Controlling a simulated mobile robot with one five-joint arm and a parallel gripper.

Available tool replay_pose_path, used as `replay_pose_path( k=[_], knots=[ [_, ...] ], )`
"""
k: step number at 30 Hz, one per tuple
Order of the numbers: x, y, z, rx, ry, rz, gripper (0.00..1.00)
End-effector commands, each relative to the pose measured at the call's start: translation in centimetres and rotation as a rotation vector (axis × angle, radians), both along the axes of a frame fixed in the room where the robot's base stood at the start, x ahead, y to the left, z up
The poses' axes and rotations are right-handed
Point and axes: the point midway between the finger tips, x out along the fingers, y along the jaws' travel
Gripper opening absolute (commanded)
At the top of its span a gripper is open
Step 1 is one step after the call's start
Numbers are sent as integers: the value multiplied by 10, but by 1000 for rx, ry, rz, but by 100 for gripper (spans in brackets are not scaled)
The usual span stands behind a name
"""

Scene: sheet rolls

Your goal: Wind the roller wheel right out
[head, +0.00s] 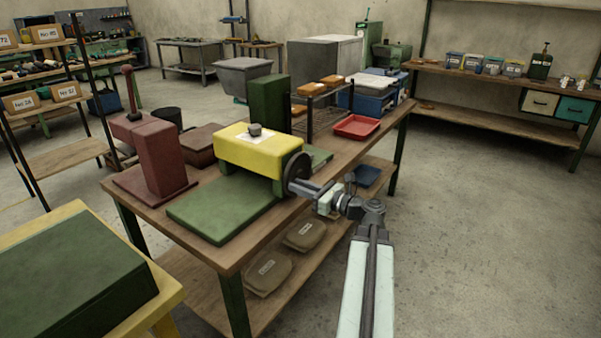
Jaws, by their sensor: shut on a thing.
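The roller wheel (296,168) is a dark upright disc on the right end of a yellow machine head (245,151). The head has a dark knob (255,130) on a white label on top. It sits in front of a green column (269,98), above a green base plate (222,208). My gripper (304,188) reaches in from the right and is shut at the wheel's lower rim. The fingertips are small here, and the exact part they grip is hard to make out. The rolls inside the head are hidden.
A dark red press (161,150) stands left of the machine on the wooden bench (228,258). A red tray (357,127) and a wire rack (318,110) are behind the wheel. A yellow table (150,318) is at the front left. The floor right of my arm is clear.

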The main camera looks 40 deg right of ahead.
Motion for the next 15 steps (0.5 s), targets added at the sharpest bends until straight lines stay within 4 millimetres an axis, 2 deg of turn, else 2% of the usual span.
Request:
replay_pose_path(
  k=[5, 10, 15],
  knots=[
    [0, 0, 4, 0, -1, 1, 0],
    [1, -3, 18, 0, -1, 0, 0],
    [1, -5, 18, 0, -1, -1, 0]
  ],
)
